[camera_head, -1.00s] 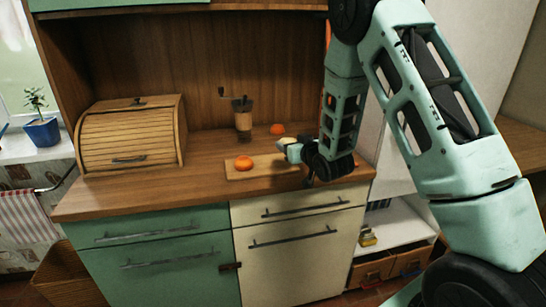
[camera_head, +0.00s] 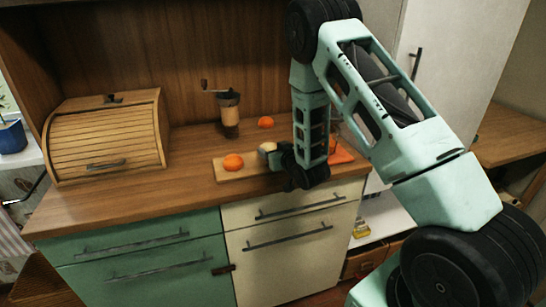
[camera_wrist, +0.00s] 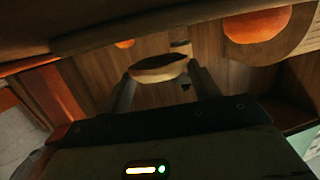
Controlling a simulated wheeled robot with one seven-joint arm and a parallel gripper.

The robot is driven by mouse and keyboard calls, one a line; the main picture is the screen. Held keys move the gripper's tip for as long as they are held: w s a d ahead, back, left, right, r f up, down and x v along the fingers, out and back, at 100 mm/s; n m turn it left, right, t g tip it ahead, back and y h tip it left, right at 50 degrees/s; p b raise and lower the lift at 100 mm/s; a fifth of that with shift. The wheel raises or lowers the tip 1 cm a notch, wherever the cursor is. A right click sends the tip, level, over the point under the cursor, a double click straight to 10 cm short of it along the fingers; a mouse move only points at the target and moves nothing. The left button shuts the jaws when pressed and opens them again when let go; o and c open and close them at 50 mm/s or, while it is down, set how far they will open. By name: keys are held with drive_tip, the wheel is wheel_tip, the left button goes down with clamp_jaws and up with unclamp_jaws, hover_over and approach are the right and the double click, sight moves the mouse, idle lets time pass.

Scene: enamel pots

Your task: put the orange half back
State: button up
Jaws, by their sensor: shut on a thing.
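My gripper (camera_wrist: 160,80) is shut on a pale tan, half-round thing (camera_wrist: 158,68), which sits between the fingertips in the wrist view. In the head view this pale thing (camera_head: 268,147) shows at the gripper's tip, above the wooden cutting board (camera_head: 227,177). I cannot tell whether it is the orange half or whether it touches the board. A whole-looking orange (camera_head: 233,162) rests on the board's left part. Another orange (camera_head: 265,122) sits at the back of the counter. My wrist hides the board's right part.
A hand grinder (camera_head: 229,113) stands behind the board. A wooden bread box (camera_head: 107,137) fills the counter's left. A flat red-orange thing (camera_head: 341,155) lies right of my gripper. The counter's front left (camera_head: 130,195) is clear.

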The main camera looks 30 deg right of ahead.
drive_tip(key=shift+f, duration=1.4)
drive_tip(key=shift+f, duration=0.15)
drive_tip(key=o, duration=1.1)
